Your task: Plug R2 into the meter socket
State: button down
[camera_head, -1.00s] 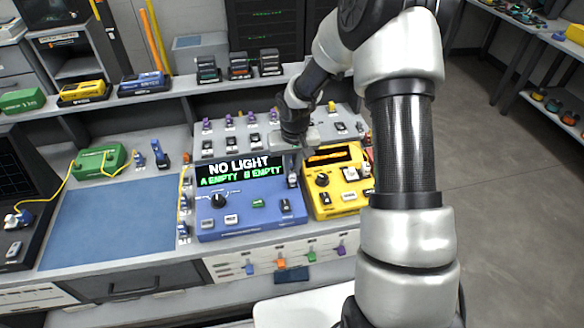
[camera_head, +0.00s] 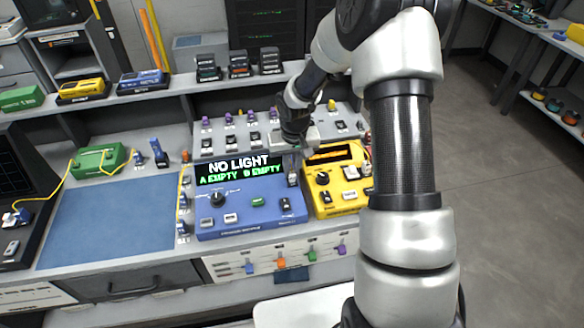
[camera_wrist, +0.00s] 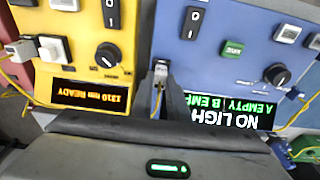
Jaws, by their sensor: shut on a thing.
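The blue meter (camera_head: 250,217) sits on the bench, its display reading NO LIGHT, A EMPTY, B EMPTY. In the wrist view the meter (camera_wrist: 215,55) appears upside down. My gripper (camera_head: 292,165) points down at the meter's right edge, beside the display. It is shut on a small pale connector (camera_wrist: 161,70), which I take to be R2, though I cannot read its label clearly. A yellow fibre (camera_wrist: 157,103) trails from it. The connector is at the meter's top face; the socket is hidden, and I cannot tell whether the connector is seated.
A yellow light source (camera_head: 338,195) stands close on the right, reading 1310 nm READY in the wrist view. Another connector (camera_wrist: 20,50) with yellow fibre is at its edge. Several connectors stand left of the meter. The blue mat (camera_head: 105,220) is clear.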

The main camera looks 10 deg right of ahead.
jog(key=shift+f, duration=0.15)
jog(key=c, duration=1.6)
grip_release()
jog(key=s+r, duration=0.1)
jog(key=r, duration=1)
jog(key=s+r, duration=0.1)
jog(key=r, duration=0.5)
jog(key=shift+s+r+p, duration=0.15)
jog(key=shift+s+p, duration=0.15)
jog(key=shift+p, duration=0.05)
jog(key=s+r+t+h+p, duration=0.1)
jog(key=s+r+t+p, duration=0.1)
jog(key=s+r, duration=1.05)
jog(key=shift+t+y, duration=0.5)
jog(key=shift+t, duration=0.4)
jog(key=s+r, duration=0.1)
jog(key=s, duration=0.3)
jog(key=s+r+p, duration=0.1)
jog(key=s+r, duration=0.1)
jog(key=s, duration=0.2)
jog(key=s+r, duration=0.1)
jog(key=s, duration=0.3)
jog(key=shift+s+r, duration=0.25)
jog(key=shift+r, duration=0.15)
